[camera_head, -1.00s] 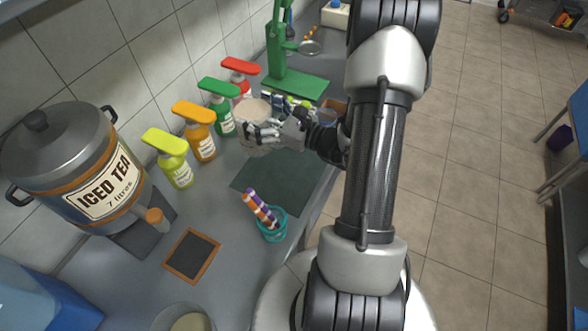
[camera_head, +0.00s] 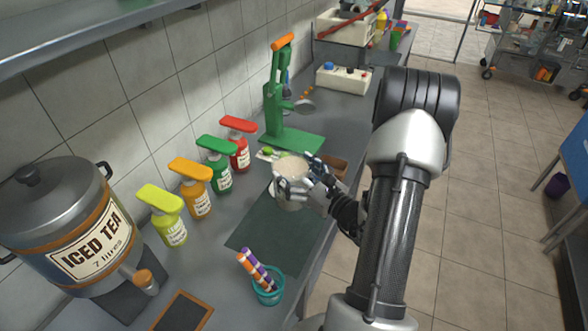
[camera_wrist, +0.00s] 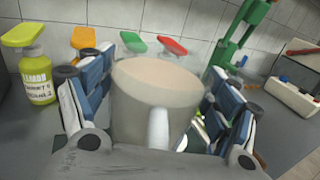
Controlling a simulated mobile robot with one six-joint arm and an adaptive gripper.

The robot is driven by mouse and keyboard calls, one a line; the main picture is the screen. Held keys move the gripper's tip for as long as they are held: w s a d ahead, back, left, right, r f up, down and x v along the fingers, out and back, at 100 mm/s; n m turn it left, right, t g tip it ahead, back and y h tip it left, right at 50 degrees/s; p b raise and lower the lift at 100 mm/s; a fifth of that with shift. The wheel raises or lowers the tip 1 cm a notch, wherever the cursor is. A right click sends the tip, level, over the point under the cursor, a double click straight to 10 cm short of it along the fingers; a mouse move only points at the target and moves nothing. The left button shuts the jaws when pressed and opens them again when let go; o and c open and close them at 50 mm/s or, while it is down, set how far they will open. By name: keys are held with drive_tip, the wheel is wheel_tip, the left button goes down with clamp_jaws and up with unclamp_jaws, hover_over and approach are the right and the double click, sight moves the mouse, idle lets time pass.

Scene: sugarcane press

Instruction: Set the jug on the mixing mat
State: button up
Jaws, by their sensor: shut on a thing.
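The jug (camera_head: 289,196) is a pale, translucent vessel with a cream-coloured top. My gripper (camera_head: 300,180) is shut on it, with fingers on both sides. In the wrist view the jug (camera_wrist: 150,105) stands upright between the blue-grey fingers of my gripper (camera_wrist: 160,95), its white handle facing the camera. The mixing mat (camera_head: 262,238) is a dark green rectangle on the grey counter. The jug is over or at its far end; I cannot tell whether its base touches the mat.
Pump bottles in yellow (camera_head: 168,222), orange (camera_head: 198,198), green (camera_head: 221,178) and red (camera_head: 240,155) line the wall side. A green press (camera_head: 290,138) stands beyond the jug. A teal cup (camera_head: 268,292) with striped straws stands at the mat's near edge. The iced tea urn (camera_head: 75,225) is left.

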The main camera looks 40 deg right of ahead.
sight(295, 203)
wheel_tip(295, 203, down, 13)
drive_tip(key=b, duration=0.4)
drive_tip(key=shift+f, duration=0.15)
drive_tip(key=shift+f+b, duration=0.2)
drive_tip(key=shift+b, duration=0.1)
drive_tip(key=o, duration=2)
drive_tip(key=shift+o, duration=0.2)
drive_tip(key=shift+r+p, duration=0.2)
drive_tip(key=shift+p, duration=0.1)
drive_tip(key=s+p, duration=0.1)
drive_tip(key=s, duration=1.1)
drive_tip(key=shift+p, duration=0.4)
drive_tip(key=shift+f, duration=0.1)
